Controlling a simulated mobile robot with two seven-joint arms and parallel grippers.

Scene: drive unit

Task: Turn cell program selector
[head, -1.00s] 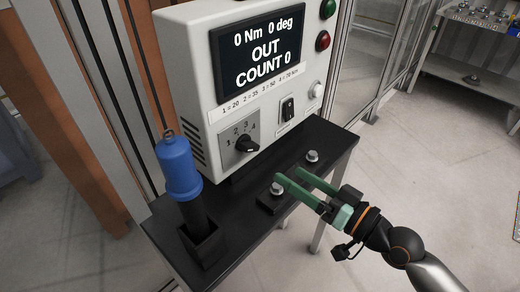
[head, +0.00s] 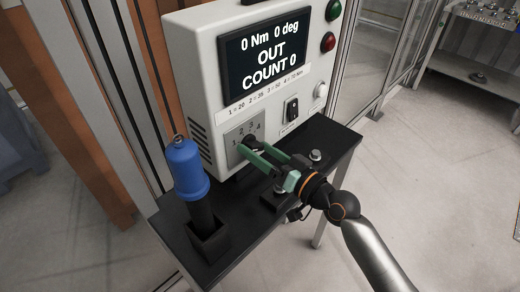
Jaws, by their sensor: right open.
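The program selector (head: 251,142) is a black rotary knob on a grey plate with positions 1 to 4, low on the front of the white control box (head: 212,65). My right gripper (head: 256,152) has green fingers and is open. Its fingertips are at the knob in the picture and partly cover it. I cannot tell whether they touch it or which number the knob points to. The display (head: 266,54) reads "0 Nm 0 deg OUT COUNT 0". My left gripper is out of view.
A blue-handled tool (head: 187,168) stands upright in a black holder (head: 209,243) at the left of the black shelf (head: 238,229). A bolt (head: 315,156) is on the shelf to the right. A black switch (head: 291,109) is right of the selector.

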